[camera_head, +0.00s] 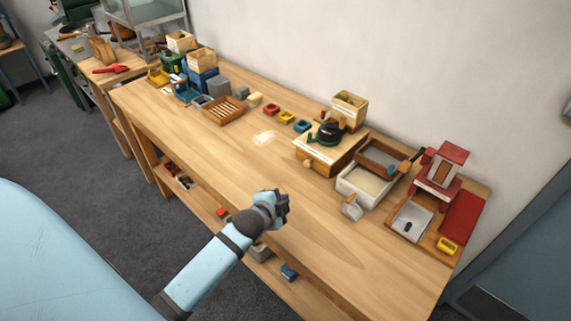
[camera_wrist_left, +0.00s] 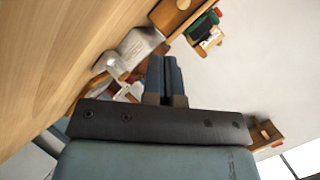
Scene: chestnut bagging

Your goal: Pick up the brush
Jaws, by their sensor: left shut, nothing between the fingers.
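I cannot single out the brush for certain. A small dark-tipped tool (camera_head: 411,160) with an orange-brown part leans at the wooden sieve on the right side of the workbench, too small to identify. A red long-handled item (camera_head: 111,69) lies on the far left side table. My left gripper (camera_head: 283,206) is shut and empty above the front edge of the workbench, apart from these items. Its closed fingers (camera_wrist_left: 165,80) also show in the left wrist view. My right gripper is not in view.
A metal scoop (camera_head: 352,207) lies in front of a white-grey tray (camera_head: 364,194). A wooden box (camera_head: 316,165) with a dark pan stands behind. A slatted tray (camera_head: 224,110) and small boxes are left. The bench's middle front is mostly clear.

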